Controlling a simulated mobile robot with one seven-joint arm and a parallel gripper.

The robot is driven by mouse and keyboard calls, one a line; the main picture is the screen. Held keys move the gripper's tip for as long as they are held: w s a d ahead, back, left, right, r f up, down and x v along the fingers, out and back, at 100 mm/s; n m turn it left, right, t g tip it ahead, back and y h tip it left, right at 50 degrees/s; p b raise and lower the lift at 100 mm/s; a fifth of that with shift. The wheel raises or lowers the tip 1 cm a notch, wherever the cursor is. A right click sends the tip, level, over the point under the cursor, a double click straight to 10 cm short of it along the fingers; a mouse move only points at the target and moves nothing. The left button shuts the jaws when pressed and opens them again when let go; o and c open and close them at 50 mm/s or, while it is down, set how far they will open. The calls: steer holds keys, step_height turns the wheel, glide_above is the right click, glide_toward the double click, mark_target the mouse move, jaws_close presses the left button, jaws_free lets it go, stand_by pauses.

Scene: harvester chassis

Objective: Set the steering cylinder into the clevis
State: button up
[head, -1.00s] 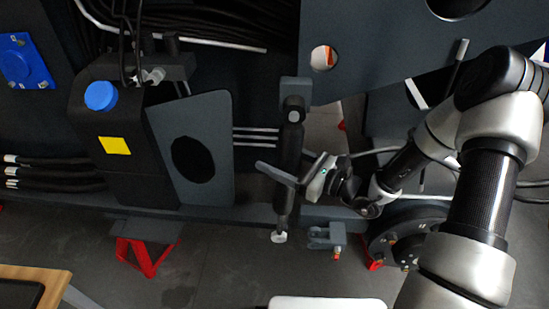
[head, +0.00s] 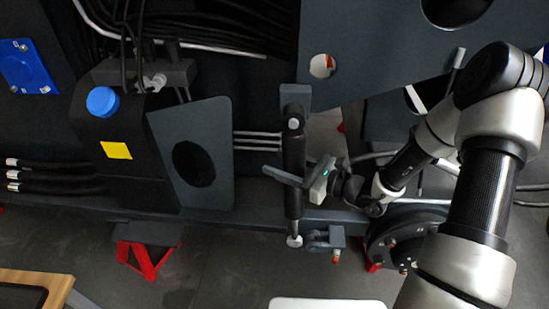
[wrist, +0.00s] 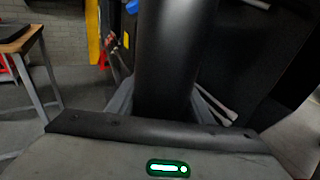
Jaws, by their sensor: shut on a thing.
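The steering cylinder (head: 294,160) is a dark, near-upright rod, fixed at its top to a bracket (head: 296,96) on the chassis. Its light rod-end eye (head: 294,241) is at the bottom. The grey clevis (head: 322,240) sits low on the chassis, just right of the rod end; a small gap seems to show, but depth is hard to judge. My gripper (head: 290,176) is shut on the cylinder's middle, coming from the right. In the wrist view the cylinder (wrist: 176,60) stands between the fingers, and its lower end is hidden.
A dark round hub (head: 405,238) is right of the clevis, below my arm. A tilted plate with an oval hole (head: 194,150) stands to the left. A red stand (head: 146,258) is on the floor. A wooden table (head: 40,282) is at the lower left.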

steer(key=shift+d+r+h+p, duration=0.2)
steer(key=shift+d+h+p, duration=0.1)
steer(key=shift+d, duration=0.5)
steer(key=shift+d+f, duration=0.3)
steer(key=shift+d, duration=0.05)
steer(key=o, duration=1.5)
steer(key=shift+d, duration=0.1)
steer(key=r+p+v, duration=0.1)
steer(key=v, duration=1.6)
steer(key=shift+p, duration=0.4)
steer(key=shift+n, duration=0.3)
